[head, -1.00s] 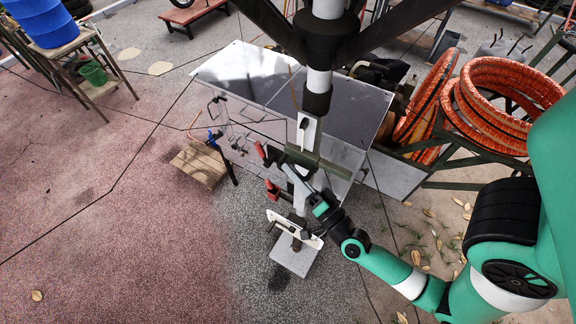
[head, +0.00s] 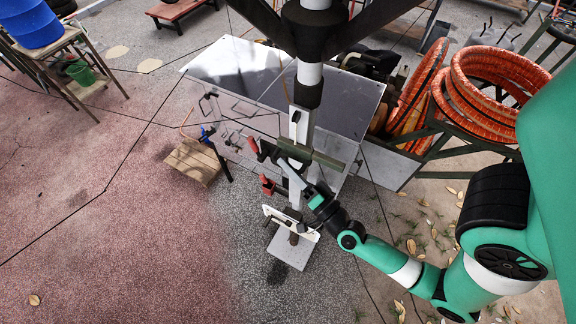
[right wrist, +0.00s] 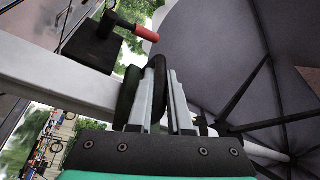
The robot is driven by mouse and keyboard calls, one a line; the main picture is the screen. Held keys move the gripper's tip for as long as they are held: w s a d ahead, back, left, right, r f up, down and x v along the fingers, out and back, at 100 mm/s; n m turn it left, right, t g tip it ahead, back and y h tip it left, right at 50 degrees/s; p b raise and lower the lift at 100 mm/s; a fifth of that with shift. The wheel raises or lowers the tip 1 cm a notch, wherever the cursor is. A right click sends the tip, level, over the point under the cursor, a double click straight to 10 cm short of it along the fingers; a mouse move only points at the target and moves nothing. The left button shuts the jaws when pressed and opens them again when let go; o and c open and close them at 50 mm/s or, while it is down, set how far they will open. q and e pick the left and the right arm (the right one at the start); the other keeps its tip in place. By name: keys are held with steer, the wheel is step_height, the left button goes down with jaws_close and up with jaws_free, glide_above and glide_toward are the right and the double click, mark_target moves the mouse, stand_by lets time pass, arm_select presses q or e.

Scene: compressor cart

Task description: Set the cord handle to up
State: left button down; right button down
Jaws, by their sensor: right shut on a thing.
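A white pole (head: 296,190) stands upright in the middle of the head view, with dark fittings and red grips on it. My right gripper (head: 284,163) is at the pole, beside the upper red grip (head: 253,145). In the right wrist view, my right gripper (right wrist: 160,100) is shut on a dark curved piece, which I take to be the cord handle (right wrist: 153,72). The fingers partly hide it, and its exact position is hard to tell. A black block with a red grip (right wrist: 145,33) is just beyond the fingers. My left gripper is not in view.
A grey-topped compressor cart (head: 235,65) stands behind the pole. Orange hose coils (head: 490,85) lie on a rack at right. A wooden block (head: 193,162) is on the ground left of the cart.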

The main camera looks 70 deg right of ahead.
stand_by(0.9)
